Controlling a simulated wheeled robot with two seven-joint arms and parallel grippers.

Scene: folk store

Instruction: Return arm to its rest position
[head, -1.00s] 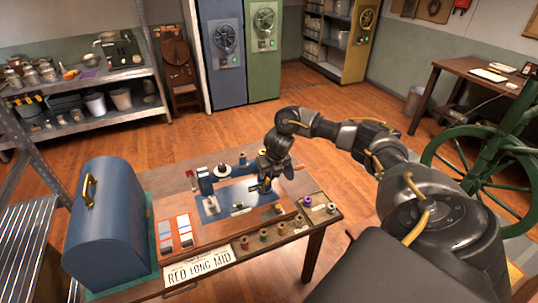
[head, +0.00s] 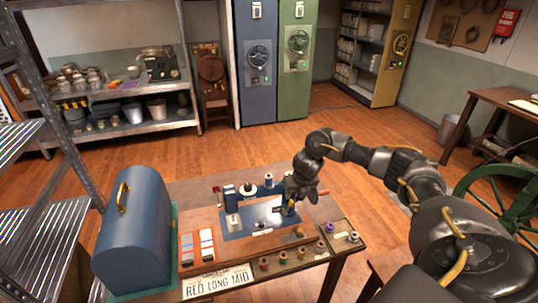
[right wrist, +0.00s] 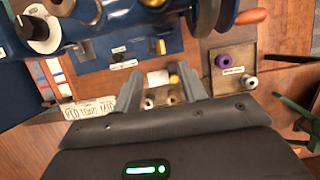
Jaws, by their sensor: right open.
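My right arm (head: 385,165) reaches from the right over the wooden work table (head: 328,212). My right gripper (head: 298,200) is above the right part of the blue sewing machine (head: 232,204) and its blue mat. In the right wrist view my right gripper (right wrist: 158,78) has its two fingers apart with nothing held between them. The sewing machine (right wrist: 110,22) fills the top of that view, close beyond the fingers. Whether the gripper touches it I cannot tell. My left gripper is in neither view.
A tray (head: 282,271) with several thread spools lies along the table's front edge. A "RED LONG MID" card (head: 218,282) and a blue domed case (head: 135,240) are to the left. A green wheel (head: 500,200) stands at right. Open floor (head: 330,125) lies behind the table.

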